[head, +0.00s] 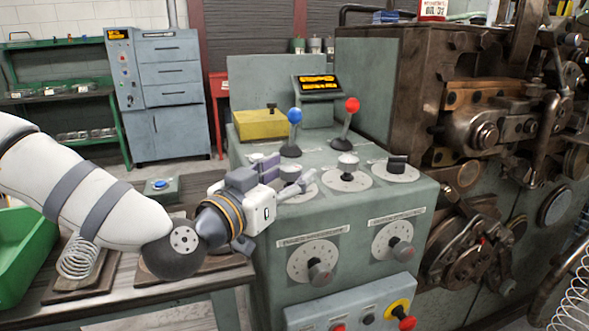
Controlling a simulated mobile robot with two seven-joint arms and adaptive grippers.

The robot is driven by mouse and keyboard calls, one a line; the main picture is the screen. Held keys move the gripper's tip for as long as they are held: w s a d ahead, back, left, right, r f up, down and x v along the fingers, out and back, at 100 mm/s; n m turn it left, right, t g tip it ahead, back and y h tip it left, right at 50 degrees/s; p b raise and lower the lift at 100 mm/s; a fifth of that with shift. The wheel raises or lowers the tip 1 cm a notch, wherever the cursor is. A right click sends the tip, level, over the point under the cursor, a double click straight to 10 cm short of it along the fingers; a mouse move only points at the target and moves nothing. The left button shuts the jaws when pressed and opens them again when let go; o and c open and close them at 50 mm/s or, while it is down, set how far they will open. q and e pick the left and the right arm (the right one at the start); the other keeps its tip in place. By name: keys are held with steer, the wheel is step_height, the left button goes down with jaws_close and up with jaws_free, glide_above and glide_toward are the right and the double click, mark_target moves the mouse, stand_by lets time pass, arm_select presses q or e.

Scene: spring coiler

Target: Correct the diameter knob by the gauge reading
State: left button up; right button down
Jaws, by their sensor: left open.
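My left gripper (287,175) is open, its fingers over the left end of the console's sloped top. It is at the leftmost top dial (297,195), which it partly covers; I cannot tell whether it touches that dial's knob. A dial with a pale round knob (347,163) and one with a dark knob (397,163) sit to the right. Two more dials with grey knobs, left (319,273) and right (402,250), are on the front face. Their labels are too small to read, so I cannot tell which is the diameter knob. A small display (318,84) shows unreadable yellow text. My right gripper is out of view.
A blue-topped lever (294,117) and a red-topped lever (351,106) stand behind the dials. A yellow box (260,124) sits at the back left. The coiling machine (480,130) fills the right. A coil spring (79,260) stands on the bench by a green bin (24,250).

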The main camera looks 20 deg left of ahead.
arm_select(q)
steer(key=shift+s, duration=0.2)
steer(key=shift+c, duration=0.8)
steer(key=c, duration=1)
steer(key=n+y, duration=0.1)
steer(key=y, duration=0.1)
steer(key=n+y, duration=0.3)
steer(key=y, duration=0.1)
steer(key=shift+d+r+t+y, duration=0.1)
steer(key=shift+d+t+y, duration=0.3)
steer(key=n+g+y, duration=0.1)
steer(key=n+y, duration=0.2)
steer(key=y, duration=0.1)
steer(key=n+g+y, duration=0.1)
steer(key=n+y, duration=0.1)
steer(key=y, duration=0.2)
steer(key=shift+w+d+n+g, duration=0.15)
steer(key=shift+d+n+g, duration=0.05)
steer(key=shift+n+g, duration=0.2)
steer(key=shift+r, duration=0.1)
steer(key=o, duration=1.2)
steer(key=shift+c, duration=0.2)
